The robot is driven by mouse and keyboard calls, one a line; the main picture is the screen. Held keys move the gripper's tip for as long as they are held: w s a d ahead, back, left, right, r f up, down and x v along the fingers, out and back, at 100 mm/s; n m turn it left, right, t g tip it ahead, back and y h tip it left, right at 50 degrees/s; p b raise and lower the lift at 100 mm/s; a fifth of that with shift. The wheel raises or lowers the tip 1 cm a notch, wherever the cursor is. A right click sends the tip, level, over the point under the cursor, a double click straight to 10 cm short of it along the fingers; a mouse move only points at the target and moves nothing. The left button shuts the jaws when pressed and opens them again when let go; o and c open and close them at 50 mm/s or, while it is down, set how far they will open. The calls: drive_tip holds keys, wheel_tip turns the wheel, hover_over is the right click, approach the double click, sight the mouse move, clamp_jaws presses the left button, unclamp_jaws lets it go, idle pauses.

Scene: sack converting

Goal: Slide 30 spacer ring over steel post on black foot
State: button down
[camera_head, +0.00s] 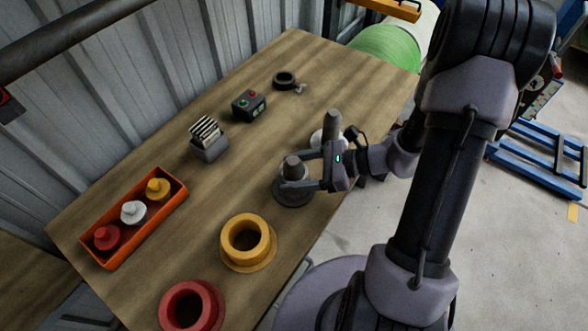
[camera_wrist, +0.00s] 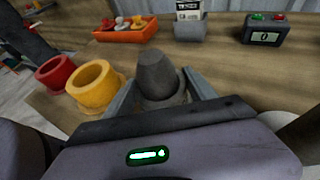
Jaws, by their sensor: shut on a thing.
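A grey steel post (camera_head: 292,162) with a rounded top stands on a round black foot (camera_head: 292,199) near the table's right edge. My gripper (camera_head: 292,173) reaches in from the right, one finger on each side of the post. It is shut on a pale grey ring (camera_head: 294,177), which appears to sit around the post low down, close above the foot. The fingers hide part of it. In the wrist view the post (camera_wrist: 157,72) rises between the fingers of my gripper (camera_wrist: 160,85). I cannot read a number on the ring or tell whether it touches the foot.
A second grey post (camera_head: 332,127) stands behind my gripper, beside a white round thing (camera_head: 317,139). A yellow flanged ring (camera_head: 262,258) and a red one (camera_head: 211,309) stand in front. An orange tray (camera_head: 150,226), a card holder (camera_head: 211,151) and a button box (camera_head: 248,107) stand left and behind.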

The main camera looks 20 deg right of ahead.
drive_tip(key=shift+c, duration=1.1)
unclamp_jaws()
drive_tip(key=shift+d+r, duration=0.1)
drive_tip(key=p+v, duration=0.6)
drive_tip(key=v, duration=1.1)
drive_tip(key=shift+s+r, duration=0.1)
